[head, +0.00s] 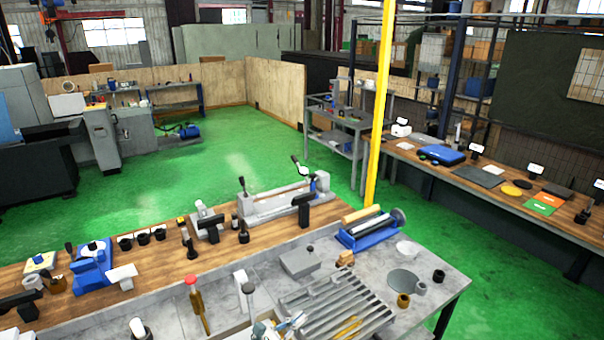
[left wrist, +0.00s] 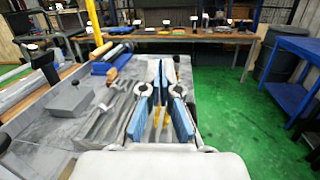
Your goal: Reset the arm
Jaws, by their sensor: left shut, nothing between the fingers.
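My left gripper (left wrist: 161,68) reaches forward in the left wrist view, its blue-padded fingers closed at the tips with nothing between them. In the head view my left gripper (head: 270,328) shows at the bottom edge, over the front of the grey worktable (head: 440,300). It is close to a ribbed metal rack (head: 335,308) with yellow pieces in it. I cannot tell the exact height of the gripper above the rack. My right gripper is not in view.
A grey block (head: 300,262) and a blue-based roller device (head: 368,230) stand behind the rack. A red-topped brown-handled tool (head: 197,300) stands left of the gripper. A yellow post (head: 381,100) rises beyond the table. Green floor (head: 225,155) is open behind the tables.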

